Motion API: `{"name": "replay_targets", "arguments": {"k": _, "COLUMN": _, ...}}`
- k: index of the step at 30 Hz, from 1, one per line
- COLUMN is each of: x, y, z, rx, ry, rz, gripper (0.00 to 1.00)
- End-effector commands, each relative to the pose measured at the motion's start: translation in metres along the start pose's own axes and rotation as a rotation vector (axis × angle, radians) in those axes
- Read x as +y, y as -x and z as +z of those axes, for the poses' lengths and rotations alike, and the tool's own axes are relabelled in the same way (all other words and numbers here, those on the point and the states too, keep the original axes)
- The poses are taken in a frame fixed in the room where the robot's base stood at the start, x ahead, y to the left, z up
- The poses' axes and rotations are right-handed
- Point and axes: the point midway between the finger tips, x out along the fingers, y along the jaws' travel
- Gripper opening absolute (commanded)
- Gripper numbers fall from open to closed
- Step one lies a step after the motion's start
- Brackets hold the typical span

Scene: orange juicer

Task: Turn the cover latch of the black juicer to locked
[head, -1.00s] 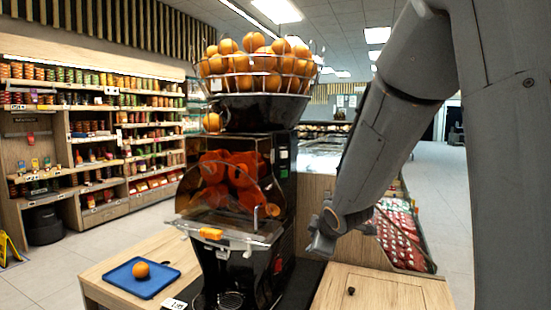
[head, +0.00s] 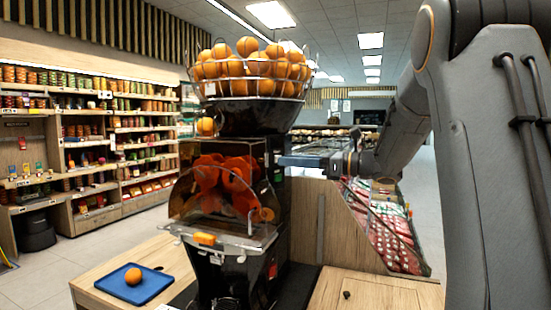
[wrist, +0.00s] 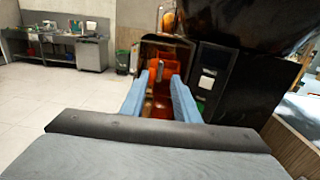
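The black juicer (head: 236,147) stands on the counter, with a clear cover (head: 213,205) over its orange pressing drums. A bent metal handle (head: 253,218) shows at the cover's right side. My gripper (head: 345,162) is to the right of the juicer, raised and apart from it. In the wrist view my gripper (wrist: 159,76) has two blue fingers spread apart with nothing held. The juicer (wrist: 208,82) shows beyond them, its orange inside between the fingers. The latch is not clear there.
A wire basket of oranges (head: 252,72) tops the juicer. A blue tray (head: 153,290) with an orange (head: 133,276) lies on the counter at left. A wooden panel (head: 325,222) and a display of red packs (head: 385,230) are at right. Stocked shelves line the left wall.

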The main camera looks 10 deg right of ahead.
Motion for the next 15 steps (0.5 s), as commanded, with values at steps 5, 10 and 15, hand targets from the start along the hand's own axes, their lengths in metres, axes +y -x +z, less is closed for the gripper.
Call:
{"name": "replay_targets", "arguments": {"k": 5, "x": 0.001, "y": -0.029, "z": 0.002, "rx": 0.0, "ry": -0.002, "rz": 0.002, "gripper": 0.28}}
{"name": "replay_targets", "arguments": {"k": 10, "x": 0.0, "y": -0.047, "z": 0.001, "rx": 0.0, "ry": -0.003, "rz": -0.001, "gripper": 0.28}}
{"name": "replay_targets", "arguments": {"k": 15, "x": 0.0, "y": -0.052, "z": 0.0, "rx": 0.0, "ry": -0.003, "rz": -0.002, "gripper": 0.28}}
